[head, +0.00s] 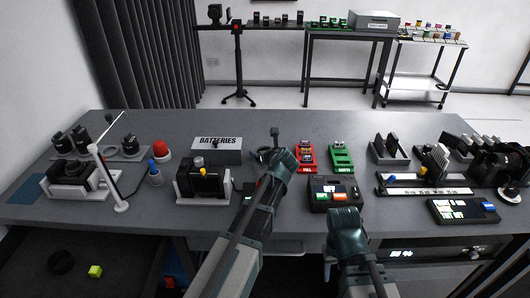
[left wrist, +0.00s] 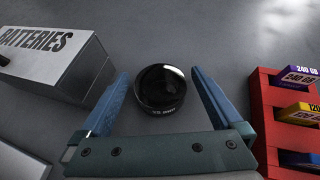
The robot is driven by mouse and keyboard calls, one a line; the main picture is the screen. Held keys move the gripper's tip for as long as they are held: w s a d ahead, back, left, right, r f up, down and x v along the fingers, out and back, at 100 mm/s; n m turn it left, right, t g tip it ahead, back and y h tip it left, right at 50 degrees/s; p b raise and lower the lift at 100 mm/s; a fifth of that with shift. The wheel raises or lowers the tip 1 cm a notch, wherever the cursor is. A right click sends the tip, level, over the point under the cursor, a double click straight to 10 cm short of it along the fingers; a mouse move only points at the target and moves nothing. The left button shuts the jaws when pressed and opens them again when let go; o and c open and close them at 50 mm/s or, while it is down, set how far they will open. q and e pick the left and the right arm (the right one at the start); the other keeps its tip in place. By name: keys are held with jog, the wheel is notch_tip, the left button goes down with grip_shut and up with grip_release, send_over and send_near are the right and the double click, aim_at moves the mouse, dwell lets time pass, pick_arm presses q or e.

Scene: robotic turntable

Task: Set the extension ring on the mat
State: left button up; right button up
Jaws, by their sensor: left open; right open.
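A short black cylinder with small white lettering, which looks like the extension ring (left wrist: 161,89), stands on the grey table in the left wrist view. My left gripper (left wrist: 160,74) is open, one blue finger on each side of the ring, with a gap on both sides. In the head view my left gripper (head: 276,158) is over the middle of the table and mostly hides the ring. A flat dark blue mat (head: 27,189) lies at the table's left end. My right gripper (head: 346,215) is open at the front edge, its fingertips hard to see.
A grey batteries box (head: 216,156) stands left of my left gripper, and a red card holder (head: 306,160) stands right of it. A camera in a stand (head: 203,184), a thin white post (head: 108,180) and a red-topped cup (head: 162,151) stand between there and the mat.

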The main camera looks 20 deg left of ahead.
pick_arm(q)
jog(key=shift+r, duration=0.1)
jog(key=shift+s+r+p, duration=0.1)
jog(key=shift+r+p, duration=0.1)
jog(key=shift+p, duration=0.15)
jog(key=p+v, duration=0.5)
jog(key=v, duration=0.5)
jog(key=shift+s+d+r, duration=0.15)
jog(key=shift+s, duration=0.15)
jog(key=shift+s+d+r, duration=0.2)
jog(key=shift+s+d, duration=0.1)
jog(key=shift+s, duration=0.1)
